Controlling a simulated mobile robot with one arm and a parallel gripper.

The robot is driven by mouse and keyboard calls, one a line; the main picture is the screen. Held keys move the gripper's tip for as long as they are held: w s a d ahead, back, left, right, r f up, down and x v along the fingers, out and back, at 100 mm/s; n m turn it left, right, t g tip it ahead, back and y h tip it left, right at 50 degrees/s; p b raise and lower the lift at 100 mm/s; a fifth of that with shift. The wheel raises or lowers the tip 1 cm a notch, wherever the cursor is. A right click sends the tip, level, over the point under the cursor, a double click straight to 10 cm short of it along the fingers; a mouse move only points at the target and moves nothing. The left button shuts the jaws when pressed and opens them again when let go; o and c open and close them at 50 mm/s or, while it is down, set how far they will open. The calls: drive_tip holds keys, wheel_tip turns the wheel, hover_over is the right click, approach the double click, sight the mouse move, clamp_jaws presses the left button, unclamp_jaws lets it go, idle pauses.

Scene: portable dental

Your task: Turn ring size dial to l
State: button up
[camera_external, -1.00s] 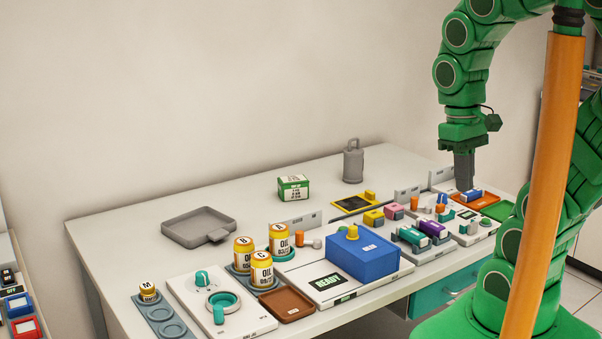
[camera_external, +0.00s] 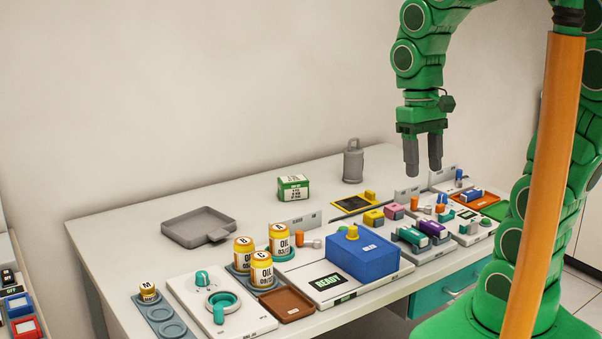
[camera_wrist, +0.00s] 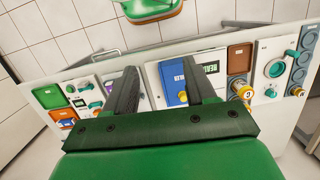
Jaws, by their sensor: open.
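A white panel (camera_external: 181,286) at the table's front left carries a teal knob (camera_external: 202,278), a round teal ring and a second teal knob (camera_external: 219,314). Its labels are too small to read, so I cannot tell which knob is the ring size dial or its setting. The knobs also show at the right of the wrist view (camera_wrist: 275,70). My gripper (camera_external: 423,168) is open and empty, fingers pointing down, above the right part of the table. It is well to the right of the white panel. Its two fingers also show in the wrist view (camera_wrist: 160,72).
Yellow oil jars (camera_external: 262,270) and a brown tray (camera_external: 287,304) stand just right of the panel. A blue box (camera_external: 362,255) sits on a white base with a "READY" display (camera_external: 328,282). Small coloured parts and panels crowd the right. The back of the table is mostly clear.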

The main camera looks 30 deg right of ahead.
drive_tip(key=w+a, duration=0.7)
drive_tip(key=w, duration=0.5)
drive_tip(key=m+g, duration=0.2)
drive_tip(key=m, duration=0.1)
approach(201, 273)
drive_tip(key=f, duration=0.1)
drive_tip(key=shift+y, duration=0.4)
drive_tip(key=shift+d+x, duration=0.2)
drive_tip(key=shift+x, duration=1.8)
drive_tip(key=shift+d+x, duration=0.2)
drive_tip(key=shift+x, duration=1.75)
drive_tip(key=shift+s, duration=0.2)
clamp_jaws()
